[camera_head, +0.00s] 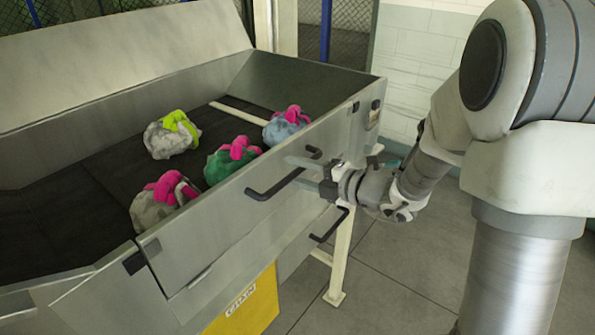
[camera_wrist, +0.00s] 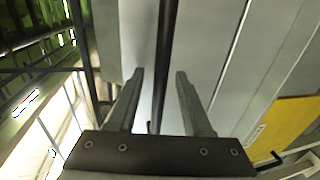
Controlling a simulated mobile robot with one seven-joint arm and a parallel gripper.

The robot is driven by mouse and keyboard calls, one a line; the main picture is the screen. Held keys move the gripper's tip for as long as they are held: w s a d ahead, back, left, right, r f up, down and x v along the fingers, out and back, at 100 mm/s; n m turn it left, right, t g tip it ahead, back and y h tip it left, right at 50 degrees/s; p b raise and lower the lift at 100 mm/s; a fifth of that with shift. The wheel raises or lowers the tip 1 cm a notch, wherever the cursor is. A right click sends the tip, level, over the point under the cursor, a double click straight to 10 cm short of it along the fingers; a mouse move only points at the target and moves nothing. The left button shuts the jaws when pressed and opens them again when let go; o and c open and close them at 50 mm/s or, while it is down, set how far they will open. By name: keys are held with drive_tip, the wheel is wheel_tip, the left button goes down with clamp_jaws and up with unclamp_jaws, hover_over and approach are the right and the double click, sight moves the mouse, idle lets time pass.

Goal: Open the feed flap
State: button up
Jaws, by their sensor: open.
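The feed flap (camera_head: 225,220) is a grey metal panel on the front side of the metal trough, and it looks closed. A black bar handle (camera_head: 272,188) stands out near its upper edge. My gripper (camera_head: 296,170) is open at the right part of this handle, coming from the right. In the wrist view, the dark handle bar (camera_wrist: 167,40) runs lengthwise between the two spread fingers of my gripper (camera_wrist: 160,74). Neither finger is clearly pressed on the bar, and how deep it sits between them is hard to tell.
Inside the trough (camera_head: 25,165) lie a grey-and-yellow bag (camera_head: 170,140), a green-and-pink bag (camera_head: 225,163), a blue-and-pink bag (camera_head: 283,127) and a grey-and-pink bag (camera_head: 158,205). A second black handle (camera_head: 332,226) sits lower. A yellow panel (camera_head: 255,300) and a cream leg (camera_head: 341,260) stand below.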

clamp_jaws()
idle(0.3)
idle(1.2)
